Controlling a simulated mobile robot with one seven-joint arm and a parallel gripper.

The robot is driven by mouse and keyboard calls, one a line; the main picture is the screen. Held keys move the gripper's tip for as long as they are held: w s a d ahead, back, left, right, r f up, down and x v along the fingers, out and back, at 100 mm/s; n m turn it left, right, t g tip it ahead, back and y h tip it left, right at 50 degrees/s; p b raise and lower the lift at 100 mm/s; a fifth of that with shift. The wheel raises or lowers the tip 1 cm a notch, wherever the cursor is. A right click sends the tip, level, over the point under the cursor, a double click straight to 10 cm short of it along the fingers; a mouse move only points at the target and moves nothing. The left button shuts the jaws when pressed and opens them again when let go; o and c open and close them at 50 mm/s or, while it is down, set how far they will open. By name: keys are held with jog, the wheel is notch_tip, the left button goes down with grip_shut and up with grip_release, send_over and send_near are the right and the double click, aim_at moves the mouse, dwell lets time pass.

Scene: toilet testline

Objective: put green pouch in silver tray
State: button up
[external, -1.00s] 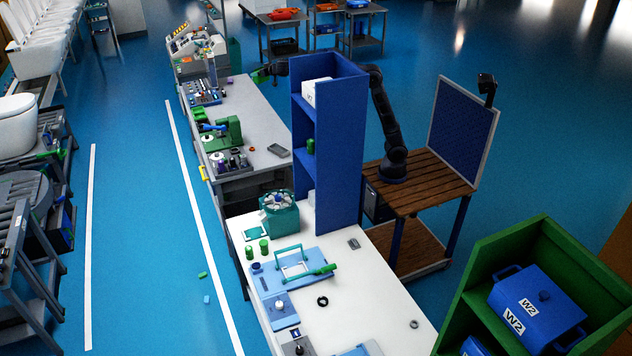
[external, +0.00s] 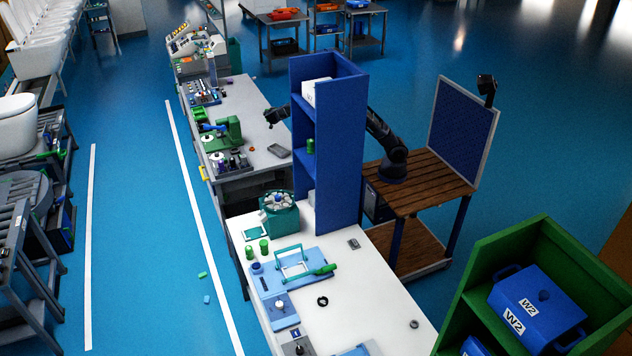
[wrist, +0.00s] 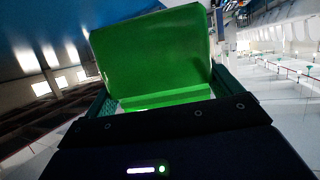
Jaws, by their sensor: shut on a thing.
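The green pouch (wrist: 155,52) fills the upper middle of the wrist view, held between the fingers of my gripper (wrist: 158,100). In the external view my gripper (external: 270,119) reaches past the blue shelf and is over the far grey bench; the pouch cannot be made out there. A small grey tray (external: 279,151), which looks like the silver tray, lies on that bench, just nearer the camera than my gripper. It looks empty. The gripper and tray are apart.
The tall blue shelf (external: 340,145) stands between my arm's base and the bench, hiding part of the arm. A green device (external: 226,132) stands left of the tray. A small orange ring (external: 250,149) lies beside it. The bench's far right part is clear.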

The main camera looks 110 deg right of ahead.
jog(key=shift+m+g+y, duration=0.3)
jog(key=shift+m+g, duration=0.3)
jog(key=shift+g, duration=0.2)
jog(key=s+f, duration=0.1)
jog(key=s+d+f, duration=0.1)
jog(key=f, duration=0.1)
jog(key=s+f, duration=0.1)
jog(key=shift+d+f, duration=0.15)
jog(key=shift+f, duration=9.95)
jog(key=shift+f, duration=0.4)
jog(key=o, duration=0.8)
